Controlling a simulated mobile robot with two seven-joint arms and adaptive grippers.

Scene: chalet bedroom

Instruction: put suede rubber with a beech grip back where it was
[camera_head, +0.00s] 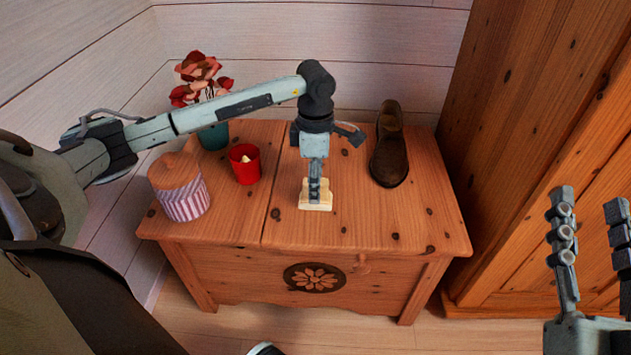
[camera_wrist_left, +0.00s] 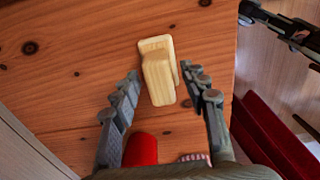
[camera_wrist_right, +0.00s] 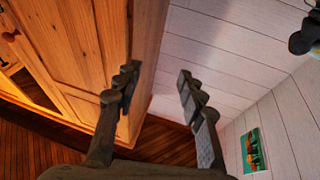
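The suede rubber with a beech grip (camera_head: 316,206) is a pale wooden block with a raised grip on a flatter base. It rests on the top of the wooden chest (camera_head: 349,233), near the middle. In the left wrist view, the suede rubber (camera_wrist_left: 157,72) lies between and just beyond the fingertips. My left gripper (camera_head: 315,190) points down over it and partly hides it in the head view. Its fingers (camera_wrist_left: 160,72) are open, with a gap on the left side; contact on the right cannot be told. My right gripper (camera_head: 590,200) is open and empty, in front of the wardrobe at the right.
On the chest stand a red candle cup (camera_head: 245,166), a striped jar with a wooden lid (camera_head: 183,199), a teal pot (camera_head: 213,136) with red flowers, and a brown shoe (camera_head: 390,155). A tall wooden wardrobe (camera_head: 530,110) stands at the right. The chest's front right top is clear.

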